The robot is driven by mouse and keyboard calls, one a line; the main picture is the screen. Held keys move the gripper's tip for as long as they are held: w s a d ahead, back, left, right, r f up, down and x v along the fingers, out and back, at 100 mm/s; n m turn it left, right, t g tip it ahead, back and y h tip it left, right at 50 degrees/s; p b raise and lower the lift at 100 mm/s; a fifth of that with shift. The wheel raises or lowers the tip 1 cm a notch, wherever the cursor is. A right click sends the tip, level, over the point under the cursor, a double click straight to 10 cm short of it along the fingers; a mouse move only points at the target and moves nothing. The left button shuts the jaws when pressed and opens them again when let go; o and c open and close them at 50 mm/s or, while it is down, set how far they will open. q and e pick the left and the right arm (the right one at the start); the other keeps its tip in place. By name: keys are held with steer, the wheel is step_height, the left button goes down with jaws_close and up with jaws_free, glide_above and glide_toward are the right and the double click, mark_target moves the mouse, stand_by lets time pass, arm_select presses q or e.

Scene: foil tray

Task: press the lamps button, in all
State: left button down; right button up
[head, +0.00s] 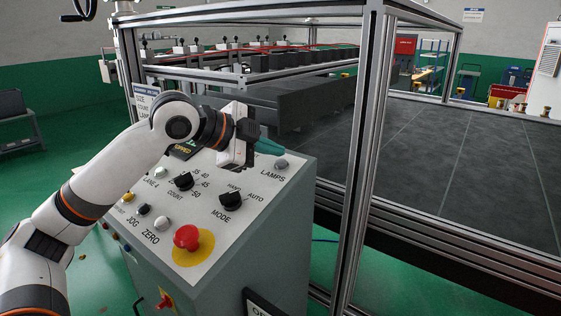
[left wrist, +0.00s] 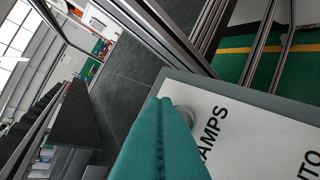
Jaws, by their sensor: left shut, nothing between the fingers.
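The lamps button (head: 281,164) is a small round grey button at the far right corner of the white control panel, with the word LAMPS printed below it. My left gripper (head: 279,150) is shut, with teal fingers, and its tips are just behind and above the button in the head view. In the left wrist view the shut fingers (left wrist: 164,104) partly cover the button (left wrist: 184,114). I cannot tell whether the fingertips touch it. My right gripper is not in view.
The panel also carries a red emergency button (head: 187,237) on a yellow disc, a MODE knob (head: 231,199), a COUNT knob (head: 184,181) and small buttons. An aluminium frame post (head: 362,150) stands right of the panel. A dark conveyor bed (head: 460,160) lies behind it.

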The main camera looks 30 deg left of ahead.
arm_select(q)
steer(key=shift+f, duration=0.15)
steer(key=shift+w+f, duration=0.1)
steer(key=shift+f, duration=0.15)
steer(key=shift+w+f, duration=0.15)
steer(key=shift+f, duration=0.35)
stand_by(0.8)
steer(key=shift+r, duration=0.1)
steer(key=shift+s+r+p, duration=0.25)
steer(key=shift+r+p, duration=0.3)
steer(key=shift+r, duration=0.25)
steer(key=shift+r+p, duration=0.4)
steer(key=shift+r, duration=0.1)
steer(key=r+p, duration=0.1)
steer(key=r, duration=0.1)
steer(key=s+r+p, duration=0.1)
steer(key=p, duration=0.1)
steer(key=shift+s+r, duration=0.2)
steer(key=shift+r, duration=0.2)
